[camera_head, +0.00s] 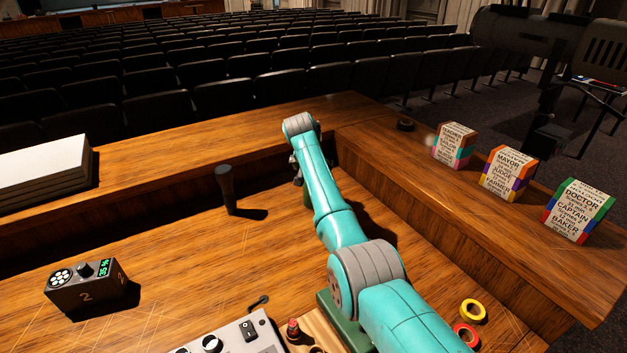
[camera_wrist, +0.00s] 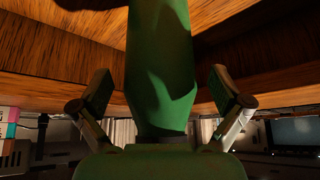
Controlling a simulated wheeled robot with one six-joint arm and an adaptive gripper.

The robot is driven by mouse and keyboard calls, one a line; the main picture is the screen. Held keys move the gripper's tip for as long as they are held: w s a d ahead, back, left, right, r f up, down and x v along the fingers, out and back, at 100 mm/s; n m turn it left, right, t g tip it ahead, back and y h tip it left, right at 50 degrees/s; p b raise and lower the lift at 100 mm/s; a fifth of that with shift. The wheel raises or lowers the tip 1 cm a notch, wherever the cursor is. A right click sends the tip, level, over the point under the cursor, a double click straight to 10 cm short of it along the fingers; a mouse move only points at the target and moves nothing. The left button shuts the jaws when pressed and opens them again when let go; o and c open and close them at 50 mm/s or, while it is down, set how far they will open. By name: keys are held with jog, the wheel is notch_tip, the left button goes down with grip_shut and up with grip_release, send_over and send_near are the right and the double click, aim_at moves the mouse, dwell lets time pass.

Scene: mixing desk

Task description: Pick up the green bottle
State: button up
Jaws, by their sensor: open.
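The green bottle (camera_wrist: 160,70) fills the middle of the wrist view, where the picture is upside down. Its wide part runs up to the wooden desk at the top, and it narrows towards the lower middle. My gripper (camera_wrist: 162,88) is open, with one finger on each side of the bottle and a visible gap on both sides. In the head view my gripper (camera_head: 296,168) is at the far end of my turquoise arm, low by the desk's raised back ledge. A dark green sliver of the bottle (camera_head: 306,197) shows there; my arm hides the rest.
A dark upright cylinder (camera_head: 226,187) stands left of my arm. A numbered box (camera_head: 86,288) and a mixer panel (camera_head: 235,338) are nearer. Yellow (camera_head: 473,310) and red (camera_head: 466,335) tape rolls lie at right. Several card blocks (camera_head: 508,174) stand on the right ledge.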

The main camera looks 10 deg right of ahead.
jog(key=shift+c, duration=0.3)
jog(key=shift+r, duration=0.1)
jog(key=c, duration=1.8)
